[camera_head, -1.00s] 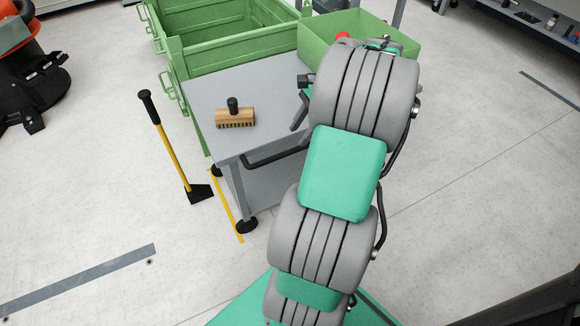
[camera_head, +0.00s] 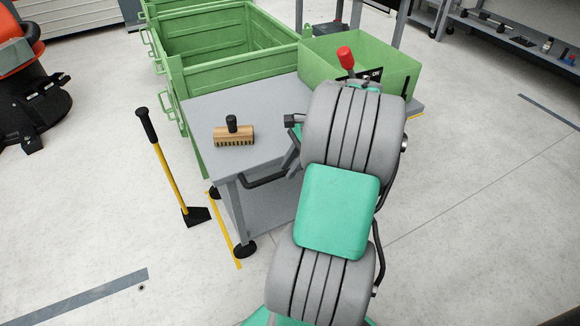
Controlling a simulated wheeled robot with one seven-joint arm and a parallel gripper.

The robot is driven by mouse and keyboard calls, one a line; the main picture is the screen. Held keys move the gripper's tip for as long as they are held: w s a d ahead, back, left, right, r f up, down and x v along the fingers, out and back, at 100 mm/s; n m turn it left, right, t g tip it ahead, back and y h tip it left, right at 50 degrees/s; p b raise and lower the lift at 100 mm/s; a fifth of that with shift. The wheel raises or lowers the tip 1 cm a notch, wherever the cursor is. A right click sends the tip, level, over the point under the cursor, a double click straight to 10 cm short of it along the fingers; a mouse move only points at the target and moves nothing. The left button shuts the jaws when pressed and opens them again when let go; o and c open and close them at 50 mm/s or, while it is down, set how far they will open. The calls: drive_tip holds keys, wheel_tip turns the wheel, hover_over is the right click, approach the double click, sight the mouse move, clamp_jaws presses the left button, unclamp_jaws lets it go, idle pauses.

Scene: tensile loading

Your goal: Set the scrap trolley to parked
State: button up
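A grey trolley (camera_head: 190,106) with a flat top, a lower shelf and black castors stands in the middle of the view. A black bar handle (camera_head: 262,182) runs along its near side. A red knob on a short rod (camera_head: 346,57) rises in front of the box, beside a small black label with white marks, partly hidden by my arm. My arm reaches over the trolley's right side. Dark and grey parts at the arm's left edge appear to belong to my gripper (camera_head: 293,138); its fingers and any contact are hidden.
A wooden brush (camera_head: 234,133) lies on the trolley top. A yellow-handled tool (camera_head: 170,165) stands to its left, near a yellow floor line (camera_head: 223,230). A large green container (camera_head: 215,45) stands behind. Floor to the right is clear.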

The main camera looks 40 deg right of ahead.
clamp_jaws()
idle(1.0)
